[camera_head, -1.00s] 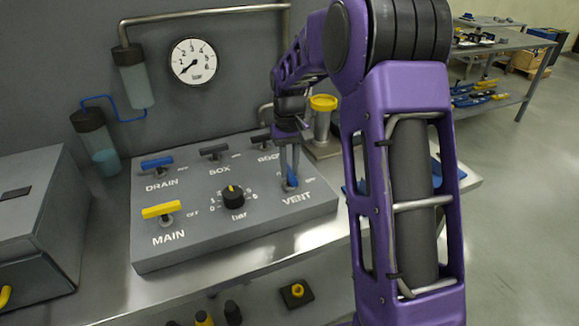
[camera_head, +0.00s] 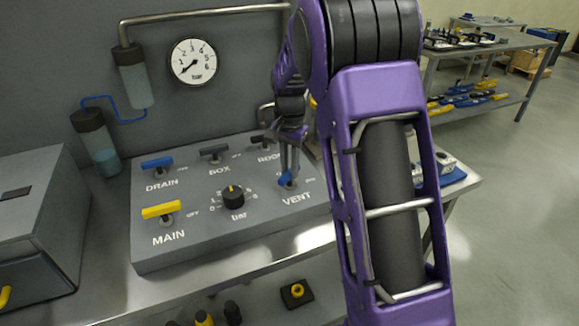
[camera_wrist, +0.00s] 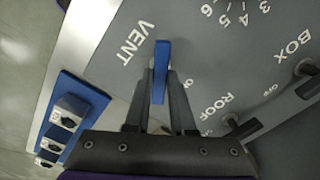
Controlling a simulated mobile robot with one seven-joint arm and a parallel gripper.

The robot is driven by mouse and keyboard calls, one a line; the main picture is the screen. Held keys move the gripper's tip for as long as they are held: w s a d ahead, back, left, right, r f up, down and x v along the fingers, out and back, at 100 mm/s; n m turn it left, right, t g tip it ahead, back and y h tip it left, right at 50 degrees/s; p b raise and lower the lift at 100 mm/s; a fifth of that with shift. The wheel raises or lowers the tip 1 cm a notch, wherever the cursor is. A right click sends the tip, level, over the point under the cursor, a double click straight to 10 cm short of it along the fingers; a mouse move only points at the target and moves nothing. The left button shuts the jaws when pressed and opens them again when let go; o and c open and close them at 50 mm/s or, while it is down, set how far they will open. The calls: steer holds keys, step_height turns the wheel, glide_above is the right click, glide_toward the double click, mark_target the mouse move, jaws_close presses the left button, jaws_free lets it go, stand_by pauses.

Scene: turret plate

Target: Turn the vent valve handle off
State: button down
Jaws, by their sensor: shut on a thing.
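The blue vent valve handle (camera_wrist: 161,68) stands on the grey panel (camera_head: 250,225) beside the VENT label. In the wrist view its long side points away from the wrist, toward the top of the picture. My gripper (camera_wrist: 160,85) is shut on the handle, with one finger on each side of it. In the head view my gripper (camera_head: 288,172) reaches down onto the handle (camera_head: 285,181), which is partly hidden by the fingers. The OFF mark beside it is partly covered in the wrist view.
The panel also carries a blue DRAIN handle (camera_head: 157,163), a yellow MAIN handle (camera_head: 161,210), dark BOX (camera_head: 213,149) and ROOF handles, and a bar knob (camera_head: 232,196). The ROOF handle (camera_wrist: 238,128) is close to my gripper. A blue tray (camera_wrist: 70,115) lies beside the panel.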

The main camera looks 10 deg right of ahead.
mark_target(289, 171)
steer(key=m, duration=0.6)
steer(key=shift+m, duration=0.3)
stand_by(0.5)
steer(key=c, duration=0.8)
jaws_free()
steer(key=shift+o, duration=0.2)
steer(key=shift+r, duration=0.1)
step_height(289, 171, up, 17)
steer(key=shift+r, duration=0.15)
